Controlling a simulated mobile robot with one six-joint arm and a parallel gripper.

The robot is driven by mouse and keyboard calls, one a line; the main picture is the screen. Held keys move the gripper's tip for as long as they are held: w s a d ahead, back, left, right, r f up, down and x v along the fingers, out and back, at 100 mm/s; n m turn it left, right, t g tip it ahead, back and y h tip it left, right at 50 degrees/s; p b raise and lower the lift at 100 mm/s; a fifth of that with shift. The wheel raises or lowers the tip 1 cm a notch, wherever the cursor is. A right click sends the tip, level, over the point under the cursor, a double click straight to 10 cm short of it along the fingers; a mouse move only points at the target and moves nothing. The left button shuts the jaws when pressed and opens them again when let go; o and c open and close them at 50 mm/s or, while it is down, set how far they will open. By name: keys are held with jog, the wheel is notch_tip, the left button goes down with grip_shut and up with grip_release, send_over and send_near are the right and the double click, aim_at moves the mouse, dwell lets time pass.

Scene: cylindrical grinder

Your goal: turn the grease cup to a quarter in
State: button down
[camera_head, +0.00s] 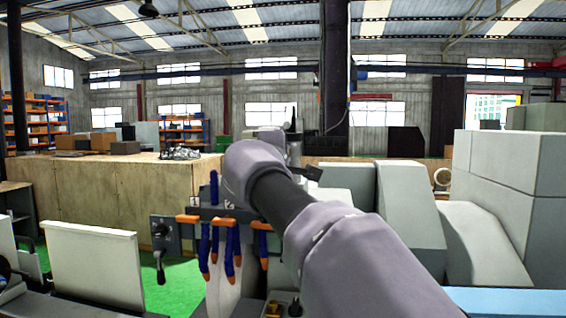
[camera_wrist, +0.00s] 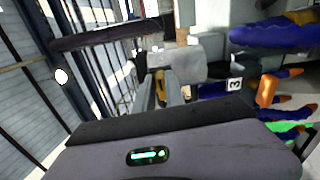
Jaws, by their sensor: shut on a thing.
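My gripper (camera_wrist: 161,78) shows in the wrist view as two narrow grey fingers beyond its dark housing with a green light. The fingers are closed around a small brass-coloured piece (camera_wrist: 160,90), which looks like the grease cup. Much of it is hidden between the fingers, so its turn angle cannot be read. A grey block lies just beyond the fingertips. In the head view my arm covers most of my gripper and the grease cup there.
Blue hoses with orange ends (camera_head: 233,245) hang from a rack left of my arm; they also show in the wrist view (camera_wrist: 270,35). A label "3" (camera_wrist: 235,85) is close by. Grey machine covers (camera_head: 410,205) stand right.

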jog(key=shift+m, duration=0.4)
jog(key=c, duration=1.4)
grip_release()
jog(key=s+a+b, duration=0.2)
jog(key=s+a, duration=0.1)
jog(key=s, duration=1.4)
jog(key=shift+a, duration=0.2)
